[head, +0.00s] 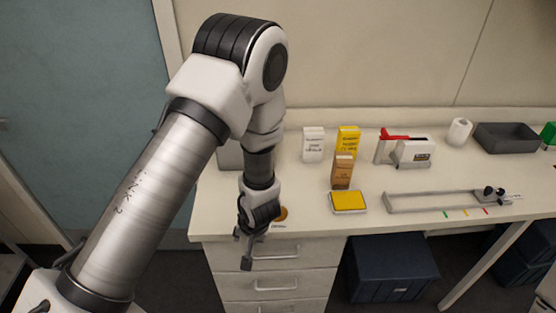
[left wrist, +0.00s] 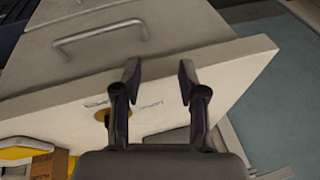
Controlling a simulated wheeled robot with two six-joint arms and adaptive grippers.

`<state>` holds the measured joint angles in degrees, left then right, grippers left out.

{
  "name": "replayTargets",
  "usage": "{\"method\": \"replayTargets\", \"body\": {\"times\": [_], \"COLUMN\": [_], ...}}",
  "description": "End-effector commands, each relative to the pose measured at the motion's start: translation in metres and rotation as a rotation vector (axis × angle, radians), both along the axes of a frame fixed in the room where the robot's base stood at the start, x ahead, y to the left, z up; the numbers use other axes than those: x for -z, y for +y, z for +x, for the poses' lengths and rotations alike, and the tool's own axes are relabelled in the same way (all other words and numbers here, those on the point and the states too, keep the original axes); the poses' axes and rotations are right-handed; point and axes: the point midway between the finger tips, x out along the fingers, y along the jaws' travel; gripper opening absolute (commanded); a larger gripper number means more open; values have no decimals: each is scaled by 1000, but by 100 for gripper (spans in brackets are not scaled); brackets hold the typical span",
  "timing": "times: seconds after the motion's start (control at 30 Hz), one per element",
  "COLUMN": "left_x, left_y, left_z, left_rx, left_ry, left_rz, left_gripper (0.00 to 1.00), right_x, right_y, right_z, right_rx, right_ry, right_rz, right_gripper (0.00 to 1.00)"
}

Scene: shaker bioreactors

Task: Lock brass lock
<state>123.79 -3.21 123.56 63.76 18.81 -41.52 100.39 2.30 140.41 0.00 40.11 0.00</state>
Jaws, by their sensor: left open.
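A small round brass-coloured piece, which I take for the brass lock (head: 283,213), lies on the counter top near its front left edge, with small dark lettering in front of it. In the left wrist view the brass piece (left wrist: 100,115) is partly hidden behind one finger. My left gripper (head: 243,250) is just left of it in the head view, pointing down by the counter's front edge. In the left wrist view the fingers of my left gripper (left wrist: 158,75) are apart with nothing between them. I cannot tell the lock's position setting. My right gripper is not in view.
A yellow pad (head: 349,202), a brown box (head: 342,172), a white box (head: 313,145) and a yellow box (head: 348,138) stand right of the lock. A grey bar fixture (head: 440,199) lies further right. Drawers (head: 272,283) are below the counter (head: 308,227).

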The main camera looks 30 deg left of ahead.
Motion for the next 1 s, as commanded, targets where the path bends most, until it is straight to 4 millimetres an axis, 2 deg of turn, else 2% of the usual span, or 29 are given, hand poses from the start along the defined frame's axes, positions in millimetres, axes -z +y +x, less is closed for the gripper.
{"method": "replayTargets", "body": {"times": [0.03, 0.1, 0.2, 0.3, 0.43, 0.7, 0.83, 1.0], "left_x": [-40, -63, -94, -105, -92, -46, -35, -34], "left_y": [-7, -19, -33, -40, -38, -28, -25, -25], "left_z": [24, 54, 83, 94, 98, 114, 119, 120], "left_rx": [-37, -83, -118, -131, -135, -136, -134, -134], "left_ry": [-50, -117, -188, -219, -221, -219, -219, -219], "left_rz": [-24, -73, -135, -163, -167, -165, -164, -164], "left_gripper": [42, 42, 42, 42, 42, 42, 42, 42], "right_x": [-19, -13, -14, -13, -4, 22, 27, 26], "right_y": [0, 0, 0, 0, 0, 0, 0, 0], "right_z": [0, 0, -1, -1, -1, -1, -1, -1], "right_rx": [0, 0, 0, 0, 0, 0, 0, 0], "right_ry": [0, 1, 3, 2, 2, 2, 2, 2], "right_rz": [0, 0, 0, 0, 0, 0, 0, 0], "right_gripper": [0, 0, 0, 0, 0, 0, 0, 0]}}
